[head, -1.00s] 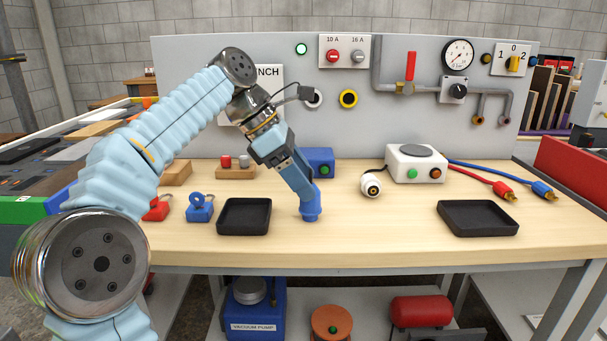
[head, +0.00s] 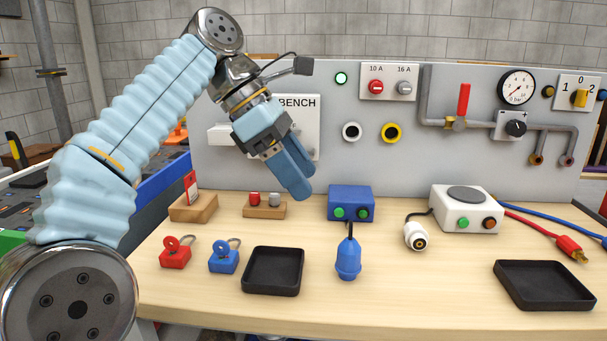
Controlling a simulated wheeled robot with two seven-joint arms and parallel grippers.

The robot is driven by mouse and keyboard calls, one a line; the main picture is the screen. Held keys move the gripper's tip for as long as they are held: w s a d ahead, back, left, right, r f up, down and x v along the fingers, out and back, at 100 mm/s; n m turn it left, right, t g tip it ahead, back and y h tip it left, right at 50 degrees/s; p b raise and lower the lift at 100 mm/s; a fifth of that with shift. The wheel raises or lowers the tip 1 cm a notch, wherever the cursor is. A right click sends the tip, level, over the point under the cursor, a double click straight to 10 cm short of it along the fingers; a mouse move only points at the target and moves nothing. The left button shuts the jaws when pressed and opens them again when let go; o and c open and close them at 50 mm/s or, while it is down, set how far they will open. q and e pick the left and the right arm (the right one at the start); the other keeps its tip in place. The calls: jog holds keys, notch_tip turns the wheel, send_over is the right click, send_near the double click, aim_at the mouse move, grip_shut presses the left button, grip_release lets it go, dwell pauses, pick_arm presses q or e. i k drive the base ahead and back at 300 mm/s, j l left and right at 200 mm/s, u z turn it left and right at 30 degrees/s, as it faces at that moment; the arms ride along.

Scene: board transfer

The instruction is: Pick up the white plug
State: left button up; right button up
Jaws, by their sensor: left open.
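The white plug (head: 416,235) lies on the wooden bench top, in front of the white box (head: 464,208), with a short dark cable running back from it. Its round end with a brass-coloured ring faces the front. My left gripper (head: 301,187) is open and empty. In the picture it is left of the white plug and higher, in front of the panel and above the bench. My right gripper does not show.
A black tray (head: 273,291) stands left of the blue plug, another black tray (head: 544,307) at the right. Red (head: 175,255) and blue (head: 223,259) padlocks lie at the left. A grey panel (head: 330,100) with sockets and pipes closes the back. Bench around the white plug's front is clear.

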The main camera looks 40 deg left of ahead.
aim_at(416, 238)
jog(key=k+l, duration=1.15)
jog(key=l, duration=0.3)
